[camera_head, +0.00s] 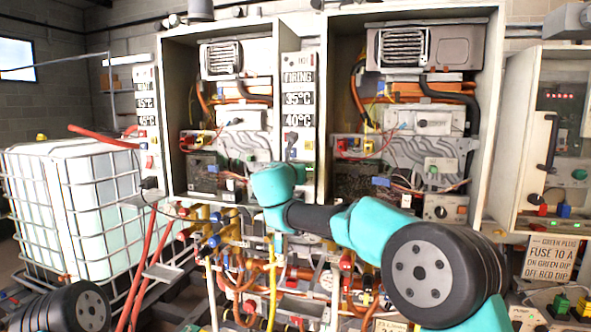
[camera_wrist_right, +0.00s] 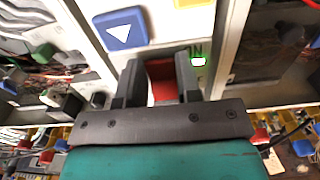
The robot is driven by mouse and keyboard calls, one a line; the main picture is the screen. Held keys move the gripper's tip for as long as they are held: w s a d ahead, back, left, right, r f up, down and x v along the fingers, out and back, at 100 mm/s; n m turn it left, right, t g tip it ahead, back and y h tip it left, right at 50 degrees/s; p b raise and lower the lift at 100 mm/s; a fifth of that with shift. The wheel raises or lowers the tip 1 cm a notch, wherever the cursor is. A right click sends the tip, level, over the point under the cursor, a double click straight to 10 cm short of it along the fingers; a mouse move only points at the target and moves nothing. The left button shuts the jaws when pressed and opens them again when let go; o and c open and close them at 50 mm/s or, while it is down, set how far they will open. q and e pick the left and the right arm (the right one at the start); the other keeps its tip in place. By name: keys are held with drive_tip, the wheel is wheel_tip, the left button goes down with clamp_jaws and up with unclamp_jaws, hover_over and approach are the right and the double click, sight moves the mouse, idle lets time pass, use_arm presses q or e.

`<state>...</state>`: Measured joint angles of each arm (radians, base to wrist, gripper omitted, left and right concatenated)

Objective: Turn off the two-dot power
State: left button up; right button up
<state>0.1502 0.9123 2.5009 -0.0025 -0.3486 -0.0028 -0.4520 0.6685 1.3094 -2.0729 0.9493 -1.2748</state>
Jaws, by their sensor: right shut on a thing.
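In the right wrist view my right gripper (camera_wrist_right: 158,88) is shut on a red switch part (camera_wrist_right: 161,72) on a pale panel. A small lit green light (camera_wrist_right: 198,61) and dark lettering sit just right of the fingers. A blue button with a white triangle (camera_wrist_right: 121,29) is on the same panel, above left. In the head view, the narrow label panel (camera_head: 298,95) between the two heater cabinets is where my right arm reaches; its wrist hides the gripper and the panel's lower part. I cannot make out a two-dot mark. My left gripper is out of view.
Open heater cabinets stand at left (camera_head: 219,110) and right (camera_head: 422,106), with hoses and wires inside. Pipes and valves (camera_head: 270,268) crowd the space below. A caged white tank (camera_head: 75,200) stands at the left, and a fuse sign (camera_head: 552,258) hangs at the right.

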drive_tip(key=shift+h, duration=0.3)
drive_tip(key=shift+s+f+t+h, duration=0.15)
drive_tip(key=shift+f+t+h, duration=0.1)
drive_tip(key=shift+t, duration=0.75)
drive_tip(key=shift+s+f+t+h, duration=0.1)
drive_tip(key=shift+f+t+h, duration=0.15)
drive_tip(key=shift+t, duration=0.75)
drive_tip(key=o, duration=0.9)
drive_tip(key=shift+a, duration=0.1)
drive_tip(key=shift+s, duration=0.1)
drive_tip(key=v, duration=1.7)
drive_tip(key=shift+a, duration=0.1)
